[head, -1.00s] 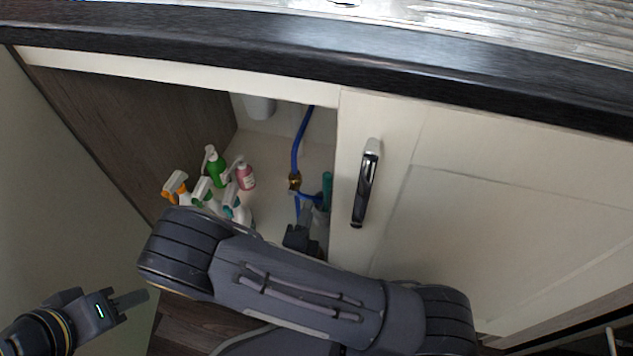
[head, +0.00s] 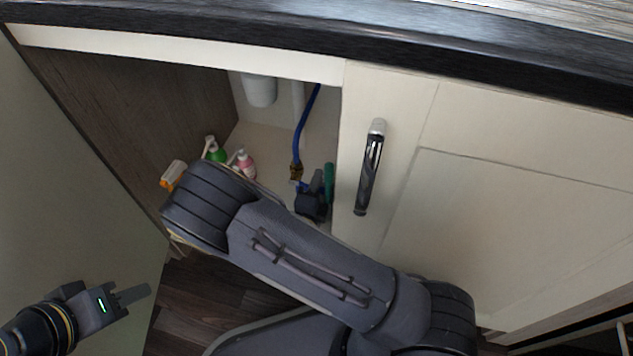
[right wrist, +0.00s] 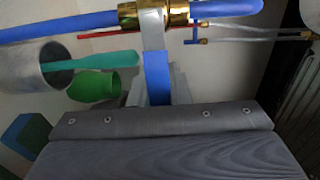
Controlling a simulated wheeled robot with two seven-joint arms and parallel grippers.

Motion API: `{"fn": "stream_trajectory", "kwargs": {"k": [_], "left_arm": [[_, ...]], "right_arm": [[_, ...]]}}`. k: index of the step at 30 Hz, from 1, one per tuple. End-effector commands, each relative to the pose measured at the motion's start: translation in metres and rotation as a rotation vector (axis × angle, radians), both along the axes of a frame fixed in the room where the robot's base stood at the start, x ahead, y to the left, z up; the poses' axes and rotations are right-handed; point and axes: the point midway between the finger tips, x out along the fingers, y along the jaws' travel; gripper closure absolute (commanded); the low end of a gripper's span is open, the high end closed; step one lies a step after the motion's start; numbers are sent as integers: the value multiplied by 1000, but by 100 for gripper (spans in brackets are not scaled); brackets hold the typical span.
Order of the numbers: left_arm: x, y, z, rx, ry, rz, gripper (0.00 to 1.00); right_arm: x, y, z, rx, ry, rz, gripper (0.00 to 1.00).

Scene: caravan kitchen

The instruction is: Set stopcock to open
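The stopcock is a brass valve (head: 296,172) on a blue pipe (head: 302,135) inside the open cupboard. In the right wrist view the brass body (right wrist: 128,14) is at the top, with its lever (right wrist: 157,72), grey then blue, pointing down toward my gripper, crosswise to the pipe. My right gripper (head: 316,182) is just beside the valve. In the wrist view its grey fingers (right wrist: 160,88) lie close around the lever's blue end; whether they grip it is unclear.
A metal cup (right wrist: 42,68) holding a green-handled tool stands left of the lever in the wrist view. A pink bottle (head: 246,165), a green bottle (head: 216,153) and an orange-topped sprayer (head: 172,175) stand inside left. A closed door with a handle (head: 369,168) is right.

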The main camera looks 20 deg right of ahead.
Motion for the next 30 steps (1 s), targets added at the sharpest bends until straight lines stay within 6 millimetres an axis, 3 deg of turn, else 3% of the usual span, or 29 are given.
{"fn": "stream_trajectory", "kwargs": {"k": [1, 3, 14, 20, 30], "left_arm": [[0, 0, 0, 0, 0, 0, 64], [0, 0, 0, 0, 0, 0, 64], [0, 0, 4, 0, 0, 0, 64], [0, 0, 25, 0, 0, 0, 64], [0, 0, 77, 0, 0, 0, 64]], "right_arm": [[0, 0, 0, 0, 0, 0, 91], [0, 0, 0, 0, 0, 0, 100], [0, 0, 2, -9, 6, 1, 100], [-1, 0, 10, -68, 47, 1, 100], [1, 3, 25, -269, 184, 3, 100]]}}
